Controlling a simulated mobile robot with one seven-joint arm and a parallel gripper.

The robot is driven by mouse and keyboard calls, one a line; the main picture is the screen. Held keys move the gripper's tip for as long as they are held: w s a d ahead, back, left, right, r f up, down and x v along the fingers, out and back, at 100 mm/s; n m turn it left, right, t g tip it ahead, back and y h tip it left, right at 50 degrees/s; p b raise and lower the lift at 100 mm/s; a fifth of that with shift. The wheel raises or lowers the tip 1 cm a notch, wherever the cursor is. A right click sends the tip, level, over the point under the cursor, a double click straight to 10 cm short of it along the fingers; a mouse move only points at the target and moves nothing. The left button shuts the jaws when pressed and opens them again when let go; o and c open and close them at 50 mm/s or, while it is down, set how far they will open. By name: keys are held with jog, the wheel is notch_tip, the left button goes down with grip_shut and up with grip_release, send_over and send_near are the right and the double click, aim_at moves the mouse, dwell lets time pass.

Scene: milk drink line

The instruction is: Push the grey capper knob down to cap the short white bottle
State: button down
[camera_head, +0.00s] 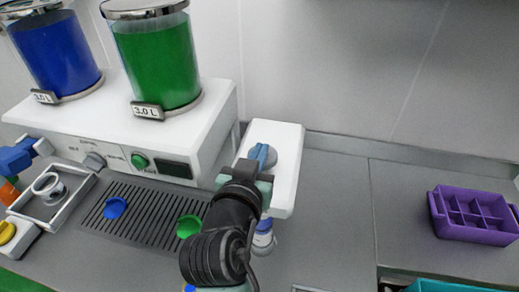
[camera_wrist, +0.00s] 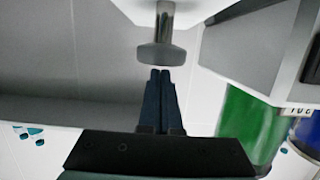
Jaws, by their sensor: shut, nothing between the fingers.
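The white capper (camera_head: 285,180) stands right of the drink dispenser. In the wrist view, its grey knob (camera_wrist: 160,55) sits on a metal stem, just beyond my fingertips; I cannot tell whether they touch. I cannot make the knob out clearly in the head view. My gripper (camera_wrist: 160,74) is shut and empty, its dark blue fingers pressed together. In the head view, my gripper (camera_head: 262,154) is over the capper's left side. A small white bottle with a blue band (camera_head: 263,240) is below the capper, partly hidden by my arm.
A white dispenser (camera_head: 215,120) with blue (camera_head: 55,55) and green (camera_head: 160,60) jugs stands at left. A drip grate (camera_head: 150,212) lies before it. A purple divided crate (camera_head: 470,232) sits at right. The counter between capper and crate is clear.

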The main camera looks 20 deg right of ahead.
notch_tip(320, 180, down, 5)
jog(key=b, duration=0.4)
jog(key=shift+r, duration=0.15)
jog(key=shift+s+f, duration=0.1)
jog(key=shift+f, duration=0.15)
notch_tip(320, 180, up, 6)
jog(key=p, duration=0.3)
jog(key=shift+p, duration=0.4)
jog(key=b+v, duration=0.3)
jog(key=v, duration=0.6)
jog(key=shift+s+a+b, duration=0.25)
jog(key=shift+a+b, duration=0.05)
